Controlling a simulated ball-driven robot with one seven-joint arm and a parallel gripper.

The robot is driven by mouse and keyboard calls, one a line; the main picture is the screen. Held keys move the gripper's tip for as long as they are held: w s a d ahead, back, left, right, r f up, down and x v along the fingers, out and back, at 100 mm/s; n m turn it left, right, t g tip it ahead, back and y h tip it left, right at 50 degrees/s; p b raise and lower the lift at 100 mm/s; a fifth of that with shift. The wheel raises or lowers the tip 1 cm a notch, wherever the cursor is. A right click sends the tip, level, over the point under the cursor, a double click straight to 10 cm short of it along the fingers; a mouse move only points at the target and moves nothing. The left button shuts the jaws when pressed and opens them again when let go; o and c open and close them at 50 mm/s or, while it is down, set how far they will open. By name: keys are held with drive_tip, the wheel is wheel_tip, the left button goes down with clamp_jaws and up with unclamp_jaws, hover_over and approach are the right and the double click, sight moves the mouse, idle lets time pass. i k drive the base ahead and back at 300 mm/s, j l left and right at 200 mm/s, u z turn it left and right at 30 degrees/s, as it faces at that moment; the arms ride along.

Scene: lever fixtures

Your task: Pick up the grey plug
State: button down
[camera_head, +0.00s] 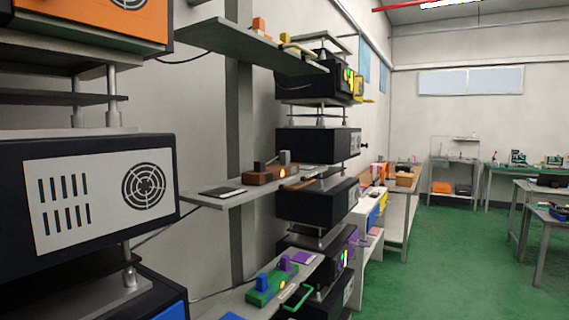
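A small grey upright piece, which looks like the grey plug (285,157), stands at the right end of a brown block (270,175) on the middle wall shelf (222,196). A dark upright piece (259,168) stands at the block's left end. I cannot tell how deep the grey piece sits in the block. My gripper is not in view.
A flat dark pad (223,193) lies left of the block. A green block (271,287) with blue and purple pieces sits on a lower shelf. Black boxes (318,145) are stacked behind, and a large one (90,190) stands close at left. Green floor (430,260) is open at right.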

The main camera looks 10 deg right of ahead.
sight(284, 155)
drive_tip(key=i+l, duration=0.15)
drive_tip(key=i, duration=0.3)
drive_tip(key=i+l, duration=0.2)
drive_tip(key=i, duration=0.25)
drive_tip(key=i+l+z, duration=0.1)
drive_tip(key=i, duration=0.35)
